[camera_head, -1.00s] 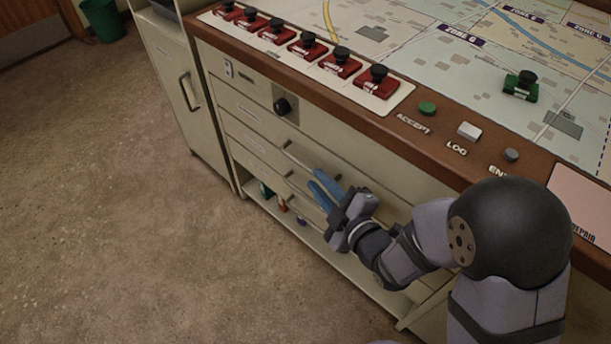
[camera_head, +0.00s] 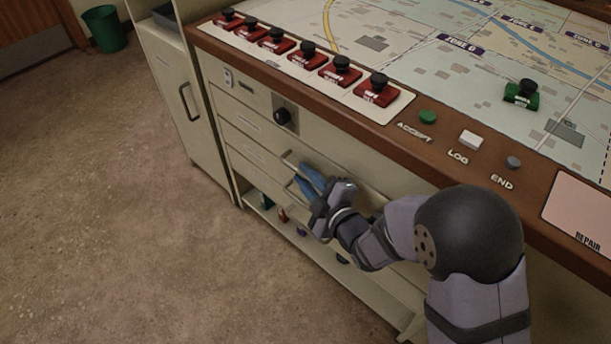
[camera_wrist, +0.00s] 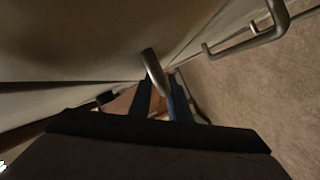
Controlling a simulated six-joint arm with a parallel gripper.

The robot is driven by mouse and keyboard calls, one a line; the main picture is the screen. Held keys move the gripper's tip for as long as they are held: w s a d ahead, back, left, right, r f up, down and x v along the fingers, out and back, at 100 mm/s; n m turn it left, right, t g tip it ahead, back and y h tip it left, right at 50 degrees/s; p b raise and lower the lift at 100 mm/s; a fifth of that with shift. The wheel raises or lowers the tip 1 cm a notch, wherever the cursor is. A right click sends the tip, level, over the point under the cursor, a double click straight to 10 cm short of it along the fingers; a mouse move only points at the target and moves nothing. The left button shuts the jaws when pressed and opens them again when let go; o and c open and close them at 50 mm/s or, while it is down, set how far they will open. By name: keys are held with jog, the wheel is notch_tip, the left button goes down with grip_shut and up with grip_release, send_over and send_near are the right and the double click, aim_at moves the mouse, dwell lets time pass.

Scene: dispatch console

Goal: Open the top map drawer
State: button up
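The top map drawer (camera_head: 247,124) is a cream front with a pale label, below the panel with the black knob; it looks shut. Its metal bar handle (camera_head: 287,156) is partly hidden behind my gripper in the head view. My gripper (camera_head: 300,175) has its two blue fingers apart at the drawer fronts, at about the height of this handle. In the wrist view a metal handle bar (camera_wrist: 153,70) runs in between the tips of my open gripper (camera_wrist: 163,92). I cannot tell whether the fingers touch it.
Lower drawer handles show in the wrist view (camera_wrist: 250,38). An open shelf (camera_head: 268,213) with small items lies beneath the drawers. The desktop's brown edge (camera_head: 345,115) overhangs above my gripper. A cabinet (camera_head: 175,85) stands at left; the floor (camera_head: 110,200) in front is clear.

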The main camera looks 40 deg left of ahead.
jog(key=shift+a, duration=0.1)
grip_shut()
jog(key=s+b, duration=0.1)
jog(key=s, duration=1.8)
grip_release()
